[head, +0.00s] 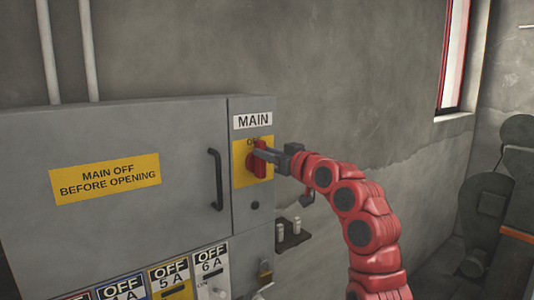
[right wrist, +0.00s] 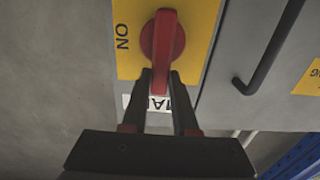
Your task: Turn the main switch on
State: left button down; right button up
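The main switch (head: 257,160) is a red handle on a yellow plate, under a MAIN label on the grey cabinet. In the right wrist view the red handle (right wrist: 162,50) points toward the MAIN label, the side where OFF shows in the head view. The word ON stands to the handle's side. My right gripper (head: 261,153) is at the switch. In the right wrist view its two dark fingers (right wrist: 161,82) lie close along both sides of the handle's end and appear shut on it. My left gripper is out of view.
The cabinet door has a black pull handle (head: 216,180) left of the switch and a yellow warning sign (head: 106,178). Below are several breakers marked OFF (head: 210,258). A small shelf (head: 291,237) sits right of the cabinet. A green machine (head: 488,210) stands at the far right.

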grip_shut()
jog(key=shift+w+d+f+m+b, duration=0.15)
jog(key=shift+w+d+f+m, duration=0.35)
jog(key=shift+m, duration=2.5)
jog(key=shift+w+d+f+m+b, duration=0.2)
jog(key=shift+d+f+m, duration=0.45)
jog(key=shift+m, duration=2.35)
jog(key=shift+w+d+f+m+b, duration=0.1)
jog(key=shift+w+d+f+m, duration=0.5)
jog(key=shift+m, duration=2.4)
jog(key=shift+s+a+f, duration=0.2)
jog(key=shift+a, duration=0.05)
jog(key=o, duration=0.6)
grip_release()
